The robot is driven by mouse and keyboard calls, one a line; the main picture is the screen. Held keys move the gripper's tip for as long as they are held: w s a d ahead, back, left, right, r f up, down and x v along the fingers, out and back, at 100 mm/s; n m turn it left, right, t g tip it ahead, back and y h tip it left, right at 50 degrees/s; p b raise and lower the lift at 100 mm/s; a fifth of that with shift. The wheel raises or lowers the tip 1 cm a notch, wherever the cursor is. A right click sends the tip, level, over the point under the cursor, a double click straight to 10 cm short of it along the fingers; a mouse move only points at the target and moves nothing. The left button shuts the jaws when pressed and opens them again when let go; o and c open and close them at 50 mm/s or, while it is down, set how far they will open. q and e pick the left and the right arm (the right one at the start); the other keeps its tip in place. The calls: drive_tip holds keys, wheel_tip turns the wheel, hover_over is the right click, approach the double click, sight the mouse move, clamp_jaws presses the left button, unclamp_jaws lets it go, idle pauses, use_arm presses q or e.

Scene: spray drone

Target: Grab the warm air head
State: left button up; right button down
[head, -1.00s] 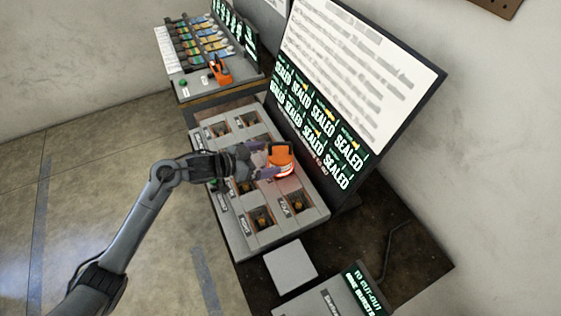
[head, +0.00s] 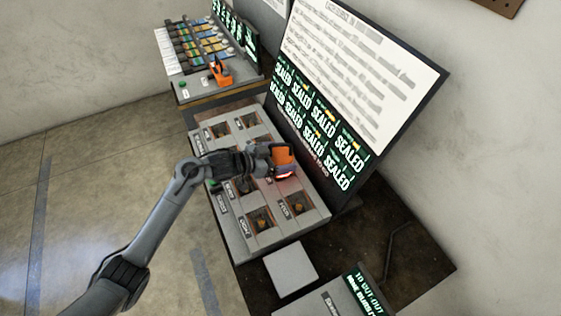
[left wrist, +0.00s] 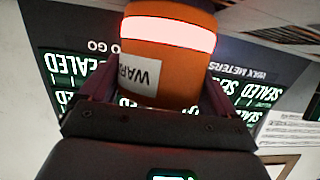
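The warm air head (head: 285,157) is an orange block with a glowing red-white band, standing over the back edge of the grey panel. In the left wrist view the warm air head (left wrist: 165,62) fills the top middle, with a white label reading "WAR", upside down and partly cut off. My left gripper (head: 268,160) is at its left side in the head view. In the left wrist view the gripper's dark purple fingers (left wrist: 160,88) lie on both sides of the orange body, very close to it. Whether they press on it is not clear. My right gripper is not in view.
The grey panel (head: 237,218) has several square wells with small orange-brown parts. A screen (head: 365,60) reading "SEALED" stands close behind it. A pale square plate (head: 291,268) lies in front. Another orange tool (head: 220,72) sits on the far bench.

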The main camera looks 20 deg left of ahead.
use_arm(q)
drive_tip(key=c, duration=0.9)
drive_tip(key=shift+r, duration=0.1)
drive_tip(key=shift+c, duration=1.1)
drive_tip(key=shift+r, duration=0.1)
